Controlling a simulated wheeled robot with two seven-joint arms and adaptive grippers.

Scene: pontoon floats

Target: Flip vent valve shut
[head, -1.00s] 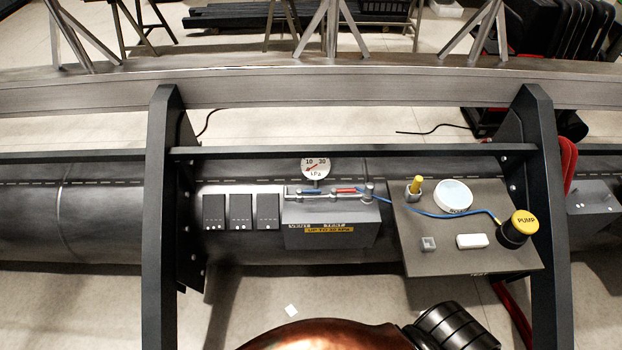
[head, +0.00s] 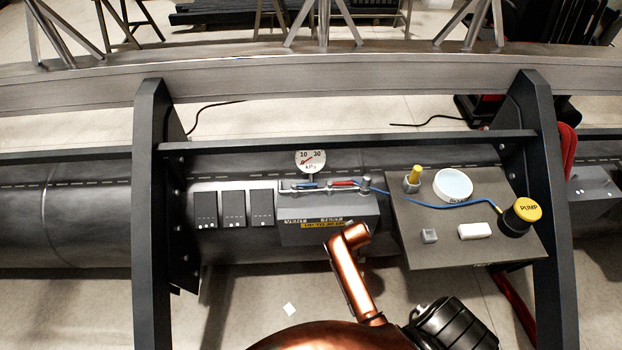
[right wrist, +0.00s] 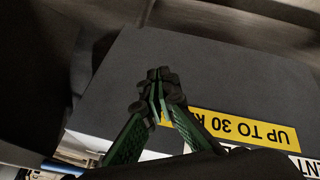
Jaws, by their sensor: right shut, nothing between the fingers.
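A grey valve box (head: 350,211) sits on the dark pontoon float. A thin pipe runs along its top with a blue lever (head: 309,185) and a red lever (head: 343,184), both lying roughly along the pipe. The small labels are too blurred in the head view to tell which lever is the vent. In the right wrist view, my right gripper (right wrist: 159,76) has its green fingers shut and empty, in front of the box's grey face (right wrist: 200,75). A yellow strip (right wrist: 240,128) and part of a white label ending in "ENT" show there. My left gripper is out of view.
A round gauge (head: 310,161) stands behind the pipe. A side panel (head: 420,245) carries a yellow-topped knob (head: 413,178), a white dish (head: 453,186) and a yellow PUMP button (head: 527,210). Dark frame uprights (head: 153,220) stand on both sides, with a crossbar (head: 350,144) behind.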

